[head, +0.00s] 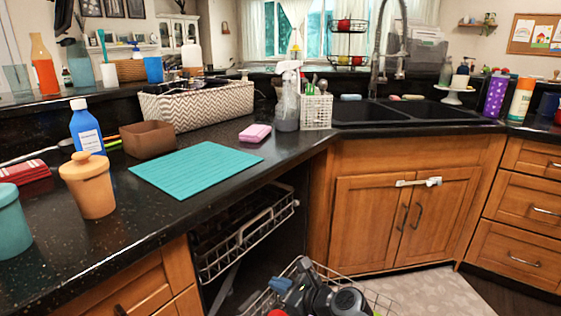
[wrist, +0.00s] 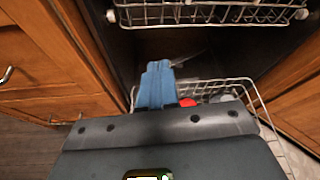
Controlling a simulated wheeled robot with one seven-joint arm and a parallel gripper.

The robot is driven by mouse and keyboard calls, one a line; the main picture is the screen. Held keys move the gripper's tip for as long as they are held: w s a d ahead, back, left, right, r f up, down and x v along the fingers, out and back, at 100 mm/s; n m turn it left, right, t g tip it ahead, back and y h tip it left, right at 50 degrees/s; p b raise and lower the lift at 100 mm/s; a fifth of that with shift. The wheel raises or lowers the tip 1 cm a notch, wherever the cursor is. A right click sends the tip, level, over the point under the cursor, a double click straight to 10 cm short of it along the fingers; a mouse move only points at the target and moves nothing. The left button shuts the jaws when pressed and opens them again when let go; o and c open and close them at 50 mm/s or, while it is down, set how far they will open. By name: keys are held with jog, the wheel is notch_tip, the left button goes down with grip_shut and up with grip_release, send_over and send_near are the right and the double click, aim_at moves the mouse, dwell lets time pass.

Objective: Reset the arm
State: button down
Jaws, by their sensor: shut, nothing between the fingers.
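My gripper (head: 280,284) shows at the bottom of the head view, with blue fingers at the end of my dark arm. It is over or within the pulled-out lower dishwasher rack (head: 377,298); I cannot tell the exact height. In the wrist view, the blue fingers (wrist: 158,66) are together and empty, pointing towards the dishwasher opening. A red item (wrist: 187,102) lies beside and beyond them, partly hidden.
The upper rack (head: 249,238) sticks out under the counter edge. Wooden sink cabinets (head: 385,215) stand to the right. The counter holds a teal mat (head: 197,168), a clay jar (head: 88,190) and a patterned basket (head: 192,106). Patterned floor shows at the right.

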jog(key=s+d+f+n+t+h+p, duration=0.1)
jog(key=s+d+f+n+h, duration=0.25)
jog(key=s+d, duration=0.55)
jog(key=s+d+f+n+t+h+p, duration=0.1)
jog(key=s+d+f+n+h+p, duration=0.2)
jog(key=s+d, duration=0.65)
jog(key=s+d+r+n+h, duration=0.1)
jog(key=s+d+n+h, duration=0.2)
jog(key=s, duration=0.9)
jog(key=s+r+n+t+p, duration=0.1)
jog(key=s+r+n+p, duration=0.1)
jog(key=s+r+n, duration=0.5)
jog(key=s+r+n+t+p, duration=0.2)
jog(key=s+r+n, duration=0.5)
jog(key=s+r, duration=0.9)
notch_tip(320, 180, up, 7)
jog(key=shift+s+d+t+h+p, duration=0.3)
jog(key=shift+s+d+h+p, duration=0.05)
jog(key=shift+d, duration=0.1)
jog(key=shift+n, duration=0.25)
